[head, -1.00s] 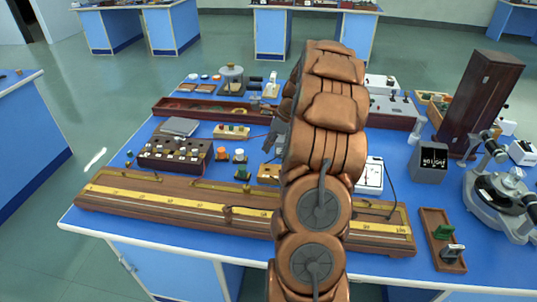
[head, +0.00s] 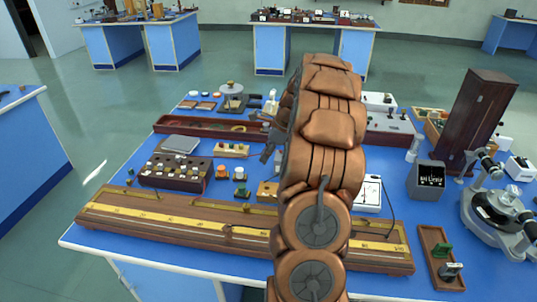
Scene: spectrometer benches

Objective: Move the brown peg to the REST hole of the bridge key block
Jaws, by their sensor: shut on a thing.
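My gripper (head: 268,151) shows as grey fingers at the left edge of my copper-coloured arm, above the middle of the blue bench. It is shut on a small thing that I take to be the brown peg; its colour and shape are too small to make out. A low wooden block (head: 231,150) with several pegs or knobs stands left of the gripper. A smaller yellowish wooden block (head: 266,191) stands nearer, partly hidden behind my arm. I cannot tell which of these is the bridge key block, and no REST label is readable.
A long wooden metre bridge (head: 165,212) lies along the bench's front. A dark box with several knobs (head: 175,175) stands left, a long brown tray (head: 205,126) behind. A tall dark wooden case (head: 479,115) and a spectrometer (head: 498,207) stand right. My arm hides the bench centre.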

